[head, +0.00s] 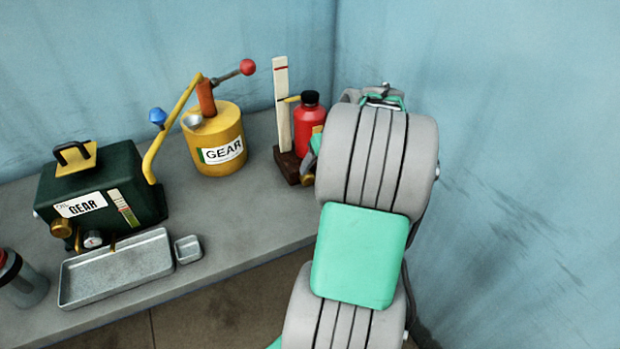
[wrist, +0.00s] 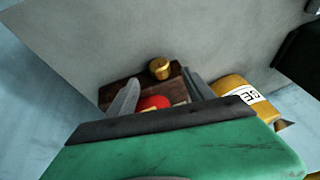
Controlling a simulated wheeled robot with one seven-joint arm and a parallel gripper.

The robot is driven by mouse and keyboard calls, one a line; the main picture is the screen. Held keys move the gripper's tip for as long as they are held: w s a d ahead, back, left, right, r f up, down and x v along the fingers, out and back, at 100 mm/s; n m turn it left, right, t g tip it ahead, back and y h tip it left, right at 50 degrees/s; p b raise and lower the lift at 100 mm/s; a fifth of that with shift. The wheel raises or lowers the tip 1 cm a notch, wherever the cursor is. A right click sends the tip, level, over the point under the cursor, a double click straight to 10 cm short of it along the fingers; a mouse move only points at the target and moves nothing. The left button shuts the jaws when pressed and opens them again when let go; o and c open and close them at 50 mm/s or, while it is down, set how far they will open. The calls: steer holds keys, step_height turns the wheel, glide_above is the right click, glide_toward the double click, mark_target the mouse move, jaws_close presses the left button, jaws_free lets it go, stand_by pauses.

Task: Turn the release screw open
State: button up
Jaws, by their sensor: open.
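A brass knob (wrist: 160,68), which looks like the release screw, sits at the end of a dark brown base (wrist: 118,94) in the wrist view. The red bottle (head: 309,128) with a black cap stands on that base in the head view, beside a white upright post (head: 282,105). Part of the red bottle (wrist: 154,102) shows in the wrist view. My gripper (wrist: 160,92) is open, its two grey fingers apart on either side of the red bottle's visible part. The knob appears beyond the fingertips, not gripped. In the head view my arm hides most of the gripper.
A yellow GEAR can (head: 216,140) with a pump handle stands left of the post. A dark green GEAR box (head: 100,185), a grey tray (head: 117,270) and a small square dish (head: 188,250) are farther left. Blue walls (head: 480,90) close the corner.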

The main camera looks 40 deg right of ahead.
mark_target(311, 176)
steer(key=x, duration=0.7)
steer(key=shift+w+f+p, duration=0.1)
steer(key=shift+f+p, duration=0.2)
